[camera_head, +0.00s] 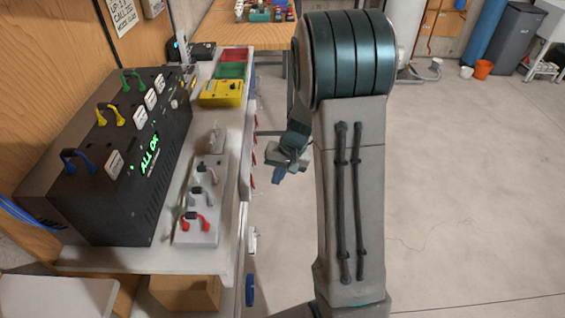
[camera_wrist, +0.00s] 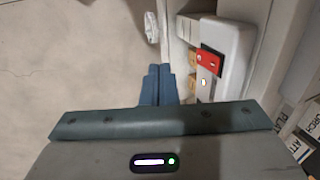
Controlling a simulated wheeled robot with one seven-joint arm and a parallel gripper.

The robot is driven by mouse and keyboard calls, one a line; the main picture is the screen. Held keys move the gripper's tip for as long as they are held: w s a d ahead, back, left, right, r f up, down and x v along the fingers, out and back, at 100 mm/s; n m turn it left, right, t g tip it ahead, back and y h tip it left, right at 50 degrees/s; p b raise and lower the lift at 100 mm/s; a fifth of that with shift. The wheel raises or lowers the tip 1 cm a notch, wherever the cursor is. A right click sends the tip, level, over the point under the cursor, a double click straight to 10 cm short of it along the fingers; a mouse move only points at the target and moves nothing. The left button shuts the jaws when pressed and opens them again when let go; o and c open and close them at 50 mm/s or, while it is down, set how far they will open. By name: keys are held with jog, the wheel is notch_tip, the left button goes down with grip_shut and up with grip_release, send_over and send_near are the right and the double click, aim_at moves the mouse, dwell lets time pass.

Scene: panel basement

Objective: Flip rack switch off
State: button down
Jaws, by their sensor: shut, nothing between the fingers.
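My gripper (camera_head: 279,168) hangs in the aisle just right of the bench's front edge. In the wrist view its two blue fingers (camera_wrist: 158,84) are shut together with nothing between them. To their right, in the wrist view, is a pale upright housing (camera_wrist: 232,44) with a red switch-like piece (camera_wrist: 210,62) on a dark mount and a small bright light below it. The fingers are apart from it. I cannot tell for sure that this is the rack switch. In the head view no such switch is clear.
A black unit (camera_head: 130,190) reading "ALL OK" carries blue, yellow and green cable loops on the bench. Beside it lies a grey strip with levers (camera_head: 197,228), one red. A yellow box (camera_head: 221,93) sits farther back. The concrete floor (camera_head: 450,190) at right is clear.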

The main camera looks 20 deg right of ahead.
aim_at(253, 182)
jog(key=shift+w+a+f+p, duration=0.25)
jog(key=shift+a+f, duration=0.1)
jog(key=shift+a, duration=0.35)
jog(key=shift+w+a+f+p, duration=0.2)
jog(key=shift+a+f, duration=0.2)
jog(key=shift+a, duration=0.35)
jog(key=shift+w+a+f+p, duration=0.25)
jog(key=shift+a+f, duration=0.1)
jog(key=shift+a, duration=0.35)
jog(key=b, duration=0.2)
jog(key=shift+w+a+f+y+b, duration=0.1)
jog(key=shift+a+y+b, duration=0.1)
jog(key=shift+y+b, duration=0.2)
